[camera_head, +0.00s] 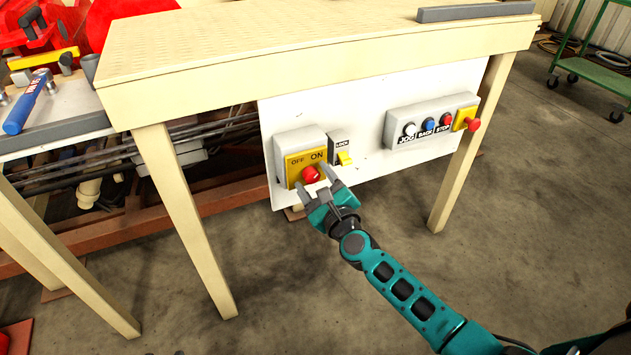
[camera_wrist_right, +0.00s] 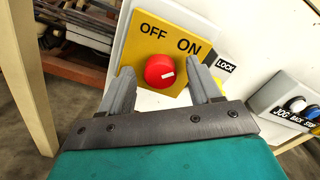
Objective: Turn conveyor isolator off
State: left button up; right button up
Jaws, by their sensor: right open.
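The conveyor isolator (camera_head: 294,142) is a grey box with a yellow plate marked OFF and ON, fixed to a white panel under the table. Its red round knob (camera_head: 311,174) also shows in the right wrist view (camera_wrist_right: 159,71). The white mark on the knob points to the right, nearer the ON label. My right gripper (camera_head: 313,189) is open just in front of the knob. In the right wrist view its two fingers (camera_wrist_right: 163,88) stand to the left and right of the knob, with gaps. I cannot tell whether the fingertips reach alongside it. My left gripper is not in view.
A yellow LOCK piece (camera_head: 345,158) sits just right of the isolator. Further right is a grey box (camera_head: 431,122) with JOG, BACK and STOP buttons and a red mushroom button (camera_head: 473,125). Wooden table legs (camera_head: 186,215) stand on both sides. The floor in front is clear.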

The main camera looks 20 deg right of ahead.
jog(key=shift+c, duration=0.2)
jog(key=c, duration=1)
